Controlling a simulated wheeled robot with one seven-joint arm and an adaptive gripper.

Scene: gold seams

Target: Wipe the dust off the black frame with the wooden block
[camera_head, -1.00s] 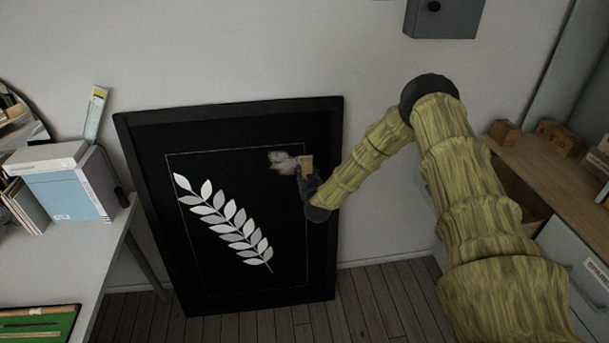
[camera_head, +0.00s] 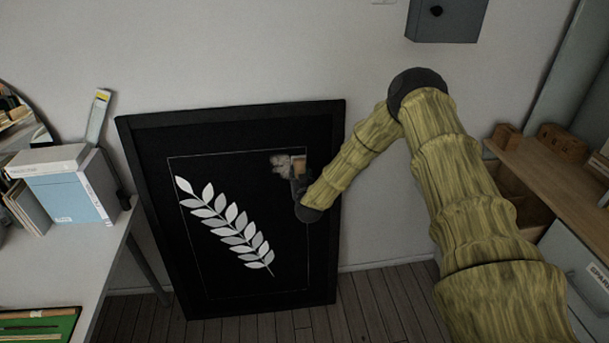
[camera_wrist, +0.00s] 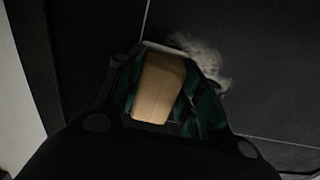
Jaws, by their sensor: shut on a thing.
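The black frame (camera_head: 235,290) leans against the wall, with a pale leaf sprig (camera_head: 228,222) and a thin line border on its dark panel. A greyish dust patch (camera_head: 283,161) lies near the panel's upper right. My gripper (camera_head: 298,178) is at that patch, shut on the wooden block (camera_head: 299,165). The block covers the patch's right part in the head view. In the wrist view the block (camera_wrist: 158,88) sits between the fingers of my gripper (camera_wrist: 160,95), and the dust (camera_wrist: 207,60) shows just beyond it. I cannot tell whether the block touches the panel.
A white desk (camera_head: 85,262) with books (camera_head: 75,190) and a green tray (camera_head: 40,325) stands at the left. A wooden-topped cabinet (camera_head: 560,185) with small wooden blocks stands at the right. A grey box (camera_head: 445,20) hangs on the wall above my arm.

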